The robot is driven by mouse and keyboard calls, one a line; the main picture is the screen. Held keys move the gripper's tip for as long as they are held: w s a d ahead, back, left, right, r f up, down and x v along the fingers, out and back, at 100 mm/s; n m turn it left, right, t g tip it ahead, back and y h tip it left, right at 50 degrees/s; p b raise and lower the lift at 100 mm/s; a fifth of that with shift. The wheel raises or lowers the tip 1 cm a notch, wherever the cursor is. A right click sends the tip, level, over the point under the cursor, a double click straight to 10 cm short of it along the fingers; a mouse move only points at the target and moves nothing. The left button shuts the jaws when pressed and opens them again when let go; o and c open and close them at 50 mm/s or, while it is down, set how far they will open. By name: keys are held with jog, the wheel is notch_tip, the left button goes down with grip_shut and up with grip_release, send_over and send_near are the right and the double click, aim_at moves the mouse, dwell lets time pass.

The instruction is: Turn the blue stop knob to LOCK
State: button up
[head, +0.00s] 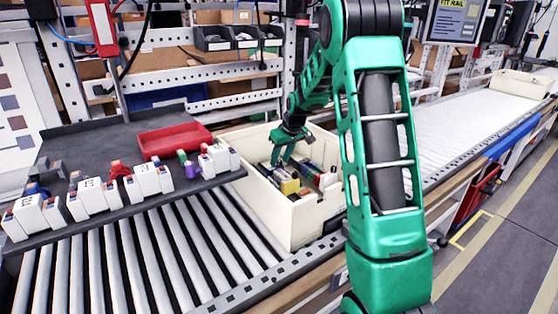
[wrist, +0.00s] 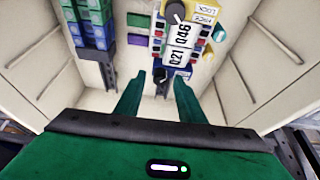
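My gripper (head: 284,150) reaches down into a cream tote (head: 292,226). In the wrist view its two green fingers stand apart with nothing between them, so my gripper (wrist: 160,88) is open. A small blue block (wrist: 183,73) with a dark knob (wrist: 160,75) lies just beyond the fingertips; I cannot tell whether they touch it. Farther up, a grey knob (wrist: 175,12) with a white pointer sits on a yellow block (wrist: 197,18) whose label includes LOCK. I cannot tell which knob is the blue stop, or its exact setting.
White modules marked C21 and C46 (wrist: 180,46) sit between the knobs. Blue and green terminals (wrist: 92,22) stand at the left on a rail. The tote walls are close around my gripper. A dark shelf (head: 110,140) with a red tray (head: 174,139) and white modules stands left of the tote.

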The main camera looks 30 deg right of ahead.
aim_at(280, 161)
jog(key=shift+r, duration=0.1)
jog(key=shift+s+r, duration=0.1)
jog(key=shift+r, duration=0.15)
jog(key=v, duration=0.2)
jog(key=shift+s+r, duration=0.2)
jog(key=shift+s, duration=0.05)
jog(key=s, duration=1.1)
jog(key=shift+s+d, duration=0.25)
jog(key=shift+d, duration=0.05)
jog(key=shift+f, duration=0.15)
